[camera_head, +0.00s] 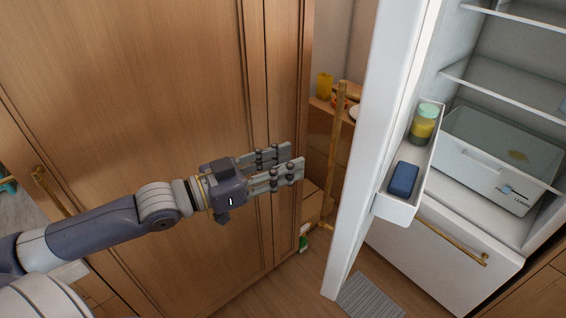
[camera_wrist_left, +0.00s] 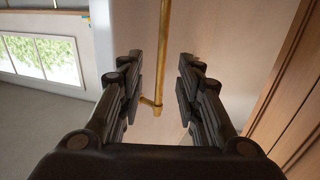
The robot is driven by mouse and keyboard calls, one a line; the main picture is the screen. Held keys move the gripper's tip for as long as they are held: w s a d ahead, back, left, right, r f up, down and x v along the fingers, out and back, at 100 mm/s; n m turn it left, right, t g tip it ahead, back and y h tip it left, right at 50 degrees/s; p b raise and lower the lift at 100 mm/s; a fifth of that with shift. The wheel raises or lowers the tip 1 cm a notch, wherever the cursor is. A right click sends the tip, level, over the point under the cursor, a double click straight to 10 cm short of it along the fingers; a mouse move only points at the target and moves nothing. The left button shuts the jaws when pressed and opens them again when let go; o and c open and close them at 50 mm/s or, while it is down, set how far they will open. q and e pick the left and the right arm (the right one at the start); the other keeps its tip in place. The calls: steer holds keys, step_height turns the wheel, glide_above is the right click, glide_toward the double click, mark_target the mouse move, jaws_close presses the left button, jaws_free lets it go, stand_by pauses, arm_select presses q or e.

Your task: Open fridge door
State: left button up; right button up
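The white fridge door (camera_head: 378,120) stands open, swung out from the fridge, with its shelves and a clear drawer (camera_head: 490,165) exposed. A long brass handle (camera_head: 335,150) runs upright on the door's outer face. My left gripper (camera_head: 297,160) is to the left of the handle, pointing at it, with a gap between. In the left wrist view its fingers (camera_wrist_left: 160,90) are apart and empty, and the brass handle (camera_wrist_left: 164,55) shows beyond them, roughly in line with the gap. My right gripper is in neither view.
A tall wooden cabinet panel (camera_head: 150,90) stands behind my left arm. A lower drawer (camera_head: 440,250) is closed. A grey mat (camera_head: 368,298) lies on the floor.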

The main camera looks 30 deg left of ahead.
arm_select(q)
steer(key=shift+w+a, duration=0.1)
steer(key=c, duration=0.4)
steer(key=w+a+r+m, duration=0.1)
steer(key=m, duration=0.1)
steer(key=a+r+m+t+p, duration=0.1)
steer(key=m, duration=0.1)
steer(key=w+a+m+t+h, duration=0.1)
steer(key=shift+w+a+r+m, duration=0.35)
steer(key=shift+r+m, duration=0.05)
jaws_close()
step_height(320, 180, down, 12)
steer(key=s+d+m+g+h+p, duration=0.3)
steer(key=m+g, duration=0.4)
steer(key=m, duration=0.9)
steer(key=p+x, duration=0.4)
steer(key=x, duration=0.6)
steer(key=shift+w+r+m, duration=0.15)
steer(key=shift+w+m, duration=0.15)
steer(key=shift+w, duration=0.1)
